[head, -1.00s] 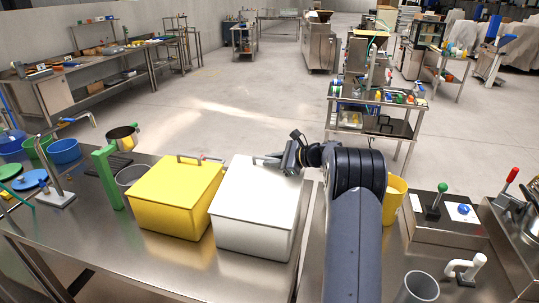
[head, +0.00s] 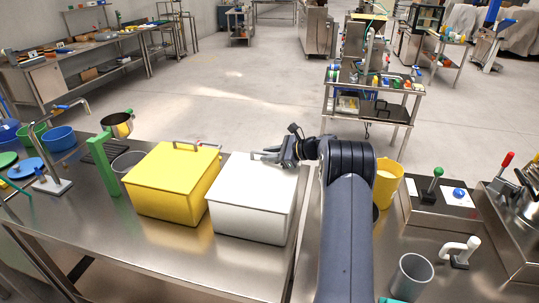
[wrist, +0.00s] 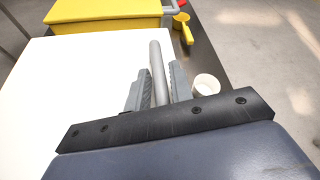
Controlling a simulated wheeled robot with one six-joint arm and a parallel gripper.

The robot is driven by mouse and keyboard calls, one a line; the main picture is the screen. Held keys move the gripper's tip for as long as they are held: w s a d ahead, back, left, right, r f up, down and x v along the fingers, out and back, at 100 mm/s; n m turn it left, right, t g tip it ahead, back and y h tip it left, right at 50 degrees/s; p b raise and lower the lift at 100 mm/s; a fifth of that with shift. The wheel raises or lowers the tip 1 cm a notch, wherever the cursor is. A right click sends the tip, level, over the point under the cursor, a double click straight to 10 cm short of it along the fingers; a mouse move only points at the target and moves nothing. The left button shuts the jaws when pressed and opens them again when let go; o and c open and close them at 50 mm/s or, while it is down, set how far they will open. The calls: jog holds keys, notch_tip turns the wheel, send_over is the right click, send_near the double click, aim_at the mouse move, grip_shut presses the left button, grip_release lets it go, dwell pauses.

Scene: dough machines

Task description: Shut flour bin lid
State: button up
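The white bin (head: 248,222) stands on the steel table beside a yellow bin. Its white lid (head: 250,182) lies flat on top and looks shut; it also fills the left of the wrist view (wrist: 70,100). I take it as the flour bin, but no label shows. My gripper (head: 276,155) is low at the lid's back edge. In the wrist view my gripper (wrist: 160,80) has one finger on each side of the lid's grey bar handle (wrist: 157,65). Narrow gaps seem to show between the fingers and the bar.
The yellow bin (head: 172,185), with its lid down, is close on the left. A yellow scoop (wrist: 183,27) and a small white cup (wrist: 206,86) are near the handle. A yellow jug (head: 388,186) stands right of my arm. The table front is clear.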

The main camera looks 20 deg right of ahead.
jog(key=b+v, duration=0.2)
jog(key=v, duration=0.8)
jog(key=shift+s+d+r, duration=0.15)
jog(key=shift+s+d, duration=0.1)
jog(key=shift+d, duration=0.05)
jog(key=shift+w+a, duration=0.1)
jog(key=p+x, duration=0.2)
jog(key=x, duration=0.8)
jog(key=shift+w+a+r, duration=0.15)
jog(key=shift+w+a, duration=0.1)
jog(key=shift+a, duration=0.05)
jog(key=shift+s+r+n+t, duration=0.15)
jog(key=shift+s+r+n, duration=0.05)
jog(key=shift+r, duration=0.25)
jog(key=shift+s+r+n+t, duration=0.15)
jog(key=shift+r+n, duration=0.05)
jog(key=shift+r, duration=0.25)
jog(key=shift+s+a+r, duration=0.1)
jog(key=shift+a+r, duration=0.1)
jog(key=shift+r, duration=0.35)
